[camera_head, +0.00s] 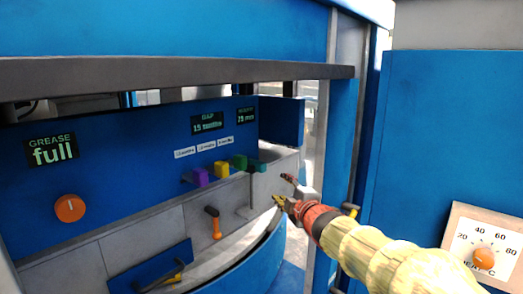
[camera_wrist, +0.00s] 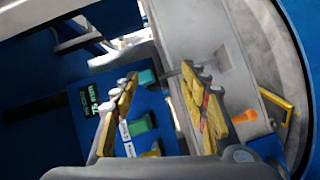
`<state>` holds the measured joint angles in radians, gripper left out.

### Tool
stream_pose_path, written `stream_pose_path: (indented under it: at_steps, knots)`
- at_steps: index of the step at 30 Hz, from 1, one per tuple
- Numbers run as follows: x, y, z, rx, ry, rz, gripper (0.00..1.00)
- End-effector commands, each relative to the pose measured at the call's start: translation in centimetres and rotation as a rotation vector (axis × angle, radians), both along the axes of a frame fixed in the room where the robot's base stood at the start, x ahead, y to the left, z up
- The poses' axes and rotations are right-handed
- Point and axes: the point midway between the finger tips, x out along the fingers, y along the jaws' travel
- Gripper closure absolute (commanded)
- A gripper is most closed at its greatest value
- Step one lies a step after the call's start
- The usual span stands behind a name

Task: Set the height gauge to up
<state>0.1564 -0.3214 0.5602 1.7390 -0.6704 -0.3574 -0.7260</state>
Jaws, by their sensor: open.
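A small dark display (camera_head: 246,115) at the panel's right end appears to read 75 mm; in the wrist view its green digits (camera_wrist: 90,97) read 75 mm. Below it a thin upright lever (camera_head: 251,188) stands at a grey plate, with a dark top; its rod also shows in the wrist view (camera_wrist: 174,74). I cannot tell for certain which control is the height gauge. My gripper (camera_head: 282,189) is open and empty, to the right of the lever in the head view. In the wrist view its fingers (camera_wrist: 159,77) are spread, with the teal block between or behind their tips.
Purple (camera_head: 200,177), yellow (camera_head: 222,169) and green (camera_head: 239,162) blocks line the panel's ledge, left of a teal block (camera_head: 257,166). An orange lever (camera_head: 216,228) and orange knob (camera_head: 70,208) are further left. A grey beam (camera_head: 180,72) overhangs the panel.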

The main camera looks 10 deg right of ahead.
Motion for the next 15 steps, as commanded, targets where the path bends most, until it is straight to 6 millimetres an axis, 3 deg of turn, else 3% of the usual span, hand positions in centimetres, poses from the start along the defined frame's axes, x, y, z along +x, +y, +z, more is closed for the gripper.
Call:
stream_pose_path:
  at_steps: [1,5,15]
  knots:
    - [1.5,0.3,1.1,-0.056,-0.032,0.045,0.55]
    - [3.6,1.7,2.3,-0.167,-0.115,0.142,0.55]
    - [6.9,3.1,2.4,-0.215,-0.152,0.188,0.55]
